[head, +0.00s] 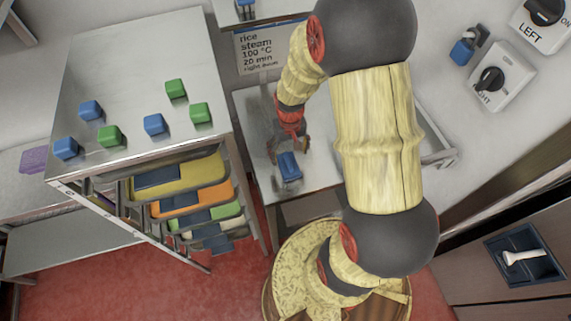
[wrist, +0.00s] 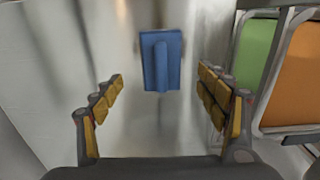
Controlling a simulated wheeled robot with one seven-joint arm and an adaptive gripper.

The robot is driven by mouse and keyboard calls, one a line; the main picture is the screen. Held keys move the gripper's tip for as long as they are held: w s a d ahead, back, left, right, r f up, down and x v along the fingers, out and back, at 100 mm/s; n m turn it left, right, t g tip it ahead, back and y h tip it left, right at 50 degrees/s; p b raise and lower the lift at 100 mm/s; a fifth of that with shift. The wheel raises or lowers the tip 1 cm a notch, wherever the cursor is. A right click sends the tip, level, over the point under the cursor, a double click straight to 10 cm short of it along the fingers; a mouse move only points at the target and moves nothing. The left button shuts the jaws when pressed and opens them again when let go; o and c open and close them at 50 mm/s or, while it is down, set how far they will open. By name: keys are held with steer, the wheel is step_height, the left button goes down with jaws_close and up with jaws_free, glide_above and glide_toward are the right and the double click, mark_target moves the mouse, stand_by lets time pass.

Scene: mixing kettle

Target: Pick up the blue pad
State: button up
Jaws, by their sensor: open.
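The blue pad (head: 289,166) lies on a grey metal table in the middle of the head view. It is a flat blue block with a raised ridge along it. In the wrist view the blue pad (wrist: 162,62) is ahead of my fingers, centred between them. My gripper (wrist: 160,82) is open and empty, with one yellow-padded finger on each side. In the head view my gripper (head: 287,145) points down just above the pad, partly hidden by my arm. It does not hold the pad.
A metal rack (head: 150,45) at left bears several blue and green blocks on top and coloured trays (head: 180,172) below. The metal table (head: 258,125) is clear around the pad. A sign (head: 262,48) hangs behind. Switches (head: 490,78) are at upper right.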

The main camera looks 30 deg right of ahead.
mark_target(288, 160)
steer(key=shift+w+f, duration=0.15)
steer(key=shift+f, duration=0.5)
step_height(288, 160, down, 5)
steer(key=shift+a+r+b, duration=0.1)
steer(key=shift+b, duration=0.25)
steer(key=shift+c, duration=1.1)
steer(key=c, duration=1.1)
steer(key=shift+c, duration=0.2)
steer(key=shift+r, duration=0.15)
